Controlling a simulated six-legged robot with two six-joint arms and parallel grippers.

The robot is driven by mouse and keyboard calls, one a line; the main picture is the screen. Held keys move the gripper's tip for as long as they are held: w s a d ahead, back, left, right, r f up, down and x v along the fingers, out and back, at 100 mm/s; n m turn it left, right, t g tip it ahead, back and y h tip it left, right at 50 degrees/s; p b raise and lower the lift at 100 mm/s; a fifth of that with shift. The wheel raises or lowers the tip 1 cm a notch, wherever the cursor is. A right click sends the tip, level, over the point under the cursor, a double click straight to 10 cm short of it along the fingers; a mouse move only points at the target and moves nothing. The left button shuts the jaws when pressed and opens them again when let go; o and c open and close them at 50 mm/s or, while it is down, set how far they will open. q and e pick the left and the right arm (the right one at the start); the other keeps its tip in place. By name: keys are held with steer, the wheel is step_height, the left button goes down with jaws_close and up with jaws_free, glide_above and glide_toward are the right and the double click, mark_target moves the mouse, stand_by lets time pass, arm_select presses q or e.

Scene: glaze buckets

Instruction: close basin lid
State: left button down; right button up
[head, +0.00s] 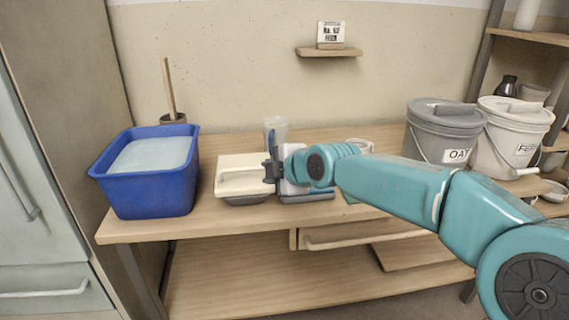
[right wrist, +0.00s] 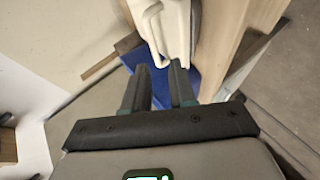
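A cream lid (head: 235,165) with a raised handle lies over a low, dark grey basin (head: 245,200) on the table, left of centre in the head view. I cannot tell whether the lid is fully seated. My right gripper (head: 270,172) is at the right end of the lid's handle. In the right wrist view the two dark fingers (right wrist: 161,68) are apart, with the cream handle (right wrist: 154,30) just beyond their tips. Nothing shows clearly held between them. My left gripper is not in view.
A blue tub (head: 155,200) with pale contents stands at the table's left. A cup (head: 276,128) stands behind my right gripper. Two lidded buckets, one grey (head: 425,140) and one white (head: 505,145), stand at the right. A small shelf (head: 330,52) is on the wall.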

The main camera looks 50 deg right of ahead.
steer(key=v, duration=0.6)
steer(key=shift+s+r+p, duration=0.2)
steer(key=shift+r+p, duration=0.05)
steer(key=shift+p, duration=0.05)
